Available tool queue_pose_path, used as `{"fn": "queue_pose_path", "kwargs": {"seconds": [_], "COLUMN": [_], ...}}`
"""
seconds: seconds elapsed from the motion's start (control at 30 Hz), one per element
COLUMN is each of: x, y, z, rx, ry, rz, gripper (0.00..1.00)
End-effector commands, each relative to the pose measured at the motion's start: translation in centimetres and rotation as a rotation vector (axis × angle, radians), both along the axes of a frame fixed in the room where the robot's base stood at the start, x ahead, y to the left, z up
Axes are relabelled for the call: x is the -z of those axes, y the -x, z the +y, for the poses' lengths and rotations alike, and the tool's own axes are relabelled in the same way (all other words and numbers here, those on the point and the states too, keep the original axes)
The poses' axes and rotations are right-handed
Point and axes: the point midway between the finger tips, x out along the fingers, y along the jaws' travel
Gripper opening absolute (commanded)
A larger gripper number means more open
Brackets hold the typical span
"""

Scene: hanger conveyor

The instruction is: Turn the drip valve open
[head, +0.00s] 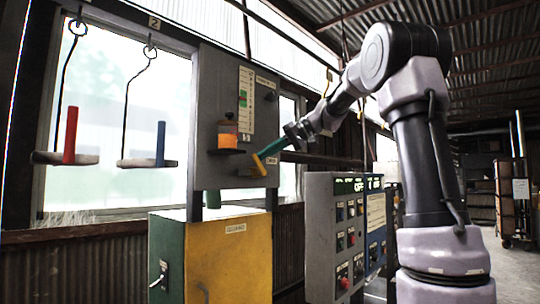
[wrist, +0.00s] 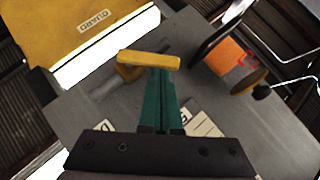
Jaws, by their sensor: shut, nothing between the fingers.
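The drip valve has a yellow bar handle (head: 259,164) low on the front of the grey panel. In the wrist view the handle (wrist: 148,60) lies crosswise, with a brass-coloured body and a grey pipe beside it. My gripper (head: 265,153) has teal fingers, shut together with nothing between them. In the wrist view the gripper tips (wrist: 162,70) end right at the handle's edge, near its middle and right part. They overlap it in the picture; whether they touch it I cannot tell.
An orange container (head: 228,133) sits on the grey panel (head: 222,90), left of my gripper; it also shows in the wrist view (wrist: 230,62). A yellow-and-green cabinet (head: 228,262) stands below. A button console (head: 334,235) stands at right. Hangers with a red peg (head: 71,135) and blue peg (head: 160,144) hang at left.

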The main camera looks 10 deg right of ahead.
Motion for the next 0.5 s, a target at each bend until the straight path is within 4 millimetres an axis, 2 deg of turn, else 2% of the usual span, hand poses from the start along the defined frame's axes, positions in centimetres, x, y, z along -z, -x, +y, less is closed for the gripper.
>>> {"fn": "queue_pose_path", "kwargs": {"seconds": [0.5], "x": [0.9], "y": [1.7], "z": [2.4], "rx": [-0.004], "ry": [0.389], "rz": [-0.284], "gripper": [0.00]}}
